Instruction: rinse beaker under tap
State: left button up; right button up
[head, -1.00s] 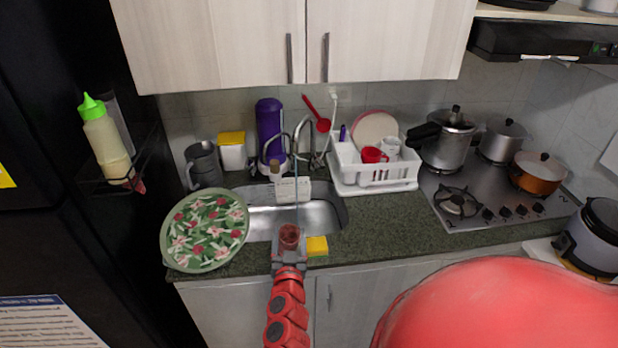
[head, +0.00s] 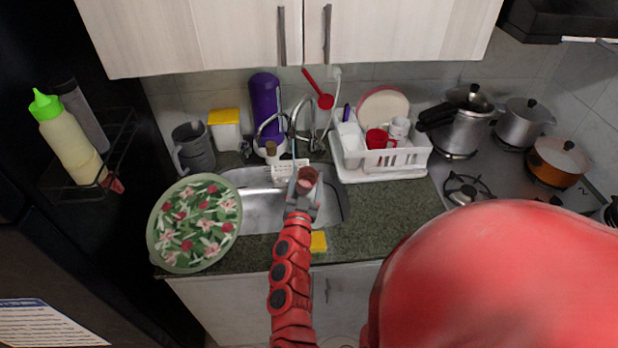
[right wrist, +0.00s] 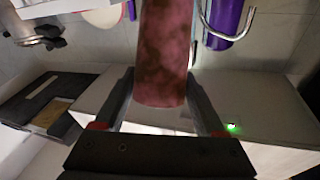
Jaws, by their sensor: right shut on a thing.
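My right gripper (head: 303,203) is shut on a stained reddish-brown beaker (head: 307,179) and holds it over the sink (head: 255,210). The right wrist view shows the beaker (right wrist: 164,55) between the two fingers of the gripper (right wrist: 160,85). The chrome tap (head: 297,112) curves up behind the sink. A thin pale-blue streak (head: 293,172), like running water, comes down from it beside the beaker's left edge in the head view. I cannot tell whether the streak enters the beaker. My left gripper is not in view.
A floral plate (head: 195,224) lies left of the sink. A yellow sponge (head: 318,242) is at the front counter edge. A white dish rack (head: 395,165) with red and white cups stands to the right. A purple bottle (head: 265,100) and a grey mug (head: 193,148) stand behind.

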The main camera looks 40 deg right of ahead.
aim_at(303, 174)
jog(key=shift+w+d+f, duration=0.1)
jog(key=shift+w+d, duration=0.1)
jog(key=shift+w, duration=0.25)
jog(key=w, duration=0.1)
jog(key=w+d+b, duration=0.1)
jog(key=w+d+f, duration=0.1)
jog(key=shift+w, duration=0.35)
jog(key=shift+w+d+b, duration=0.15)
jog(key=shift+w+b, duration=0.2)
jog(key=shift+b, duration=0.05)
jog(key=w+d+f+b, duration=0.1)
jog(key=w+d, duration=0.1)
jog(key=w, duration=0.4)
jog(key=shift+d+f, duration=0.25)
jog(key=shift+d, duration=0.15)
jog(key=shift+d, duration=0.15)
jog(key=shift+s+d, duration=0.15)
jog(key=shift+d, duration=0.25)
jog(key=shift+a, duration=0.15)
